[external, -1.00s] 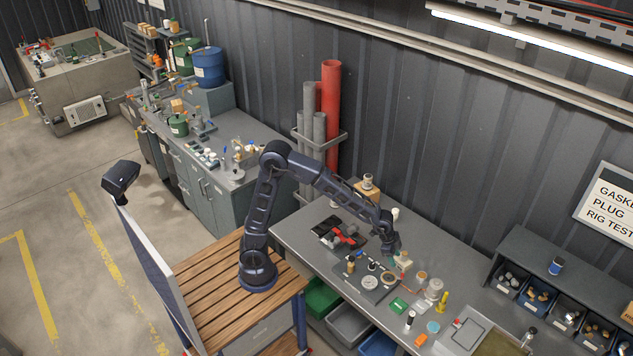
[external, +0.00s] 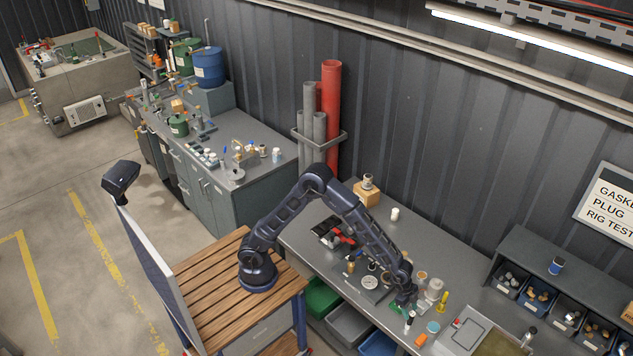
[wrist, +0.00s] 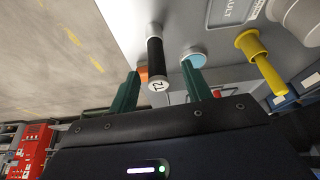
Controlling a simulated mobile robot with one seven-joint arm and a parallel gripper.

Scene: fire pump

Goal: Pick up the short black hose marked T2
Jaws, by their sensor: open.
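The short black hose (wrist: 155,58) has a white end marked T2, facing the wrist camera. In the external view the hose (external: 409,322) stands upright near the bench's front edge, just in front of my gripper (external: 404,301). In the wrist view my gripper (wrist: 162,88) is open, with one green finger on each side of the hose in the picture. I see no finger touching the hose, and I cannot tell exactly how far it lies beyond the fingertips.
A light blue round piece (wrist: 194,56) is close beside the hose, near the right finger. An orange piece (external: 421,340) lies on the other side, near the bench edge. A yellow plug (external: 441,302) and a grey-white cylinder (external: 435,288) stand farther right.

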